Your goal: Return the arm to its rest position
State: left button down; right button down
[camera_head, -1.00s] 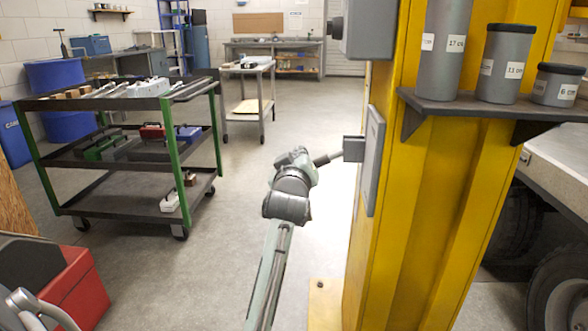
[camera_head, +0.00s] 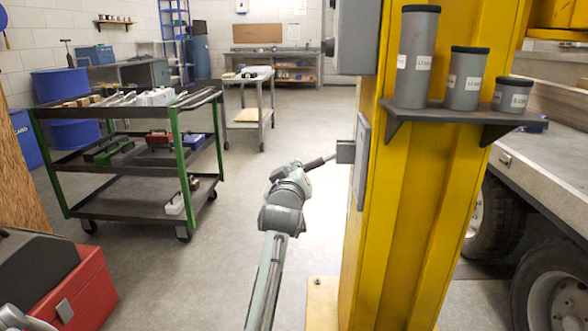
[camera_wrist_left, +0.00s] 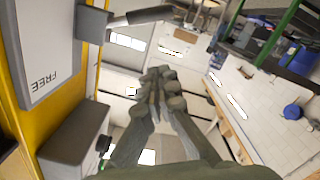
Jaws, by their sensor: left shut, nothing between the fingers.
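My left gripper (camera_head: 290,175) is at the end of the greenish-grey arm in the middle of the head view. In the left wrist view its fingers (camera_wrist_left: 157,78) are together with nothing between them. A dark lever (camera_head: 320,161) sticks out from a grey block on the yellow column (camera_head: 405,220), just beyond the gripper. In the wrist view the lever (camera_wrist_left: 150,15) shows above the fingertips, with a visible gap. A grey panel (camera_wrist_left: 47,45) there reads FREE.
A grey box (camera_head: 357,35) and a shelf (camera_head: 460,116) with several labelled grey cylinders are fixed to the column. A green-framed cart (camera_head: 175,150) stands left and a red toolbox (camera_head: 85,290) lower left. The floor between cart and column is clear.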

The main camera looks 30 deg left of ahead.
dwell(0.5)
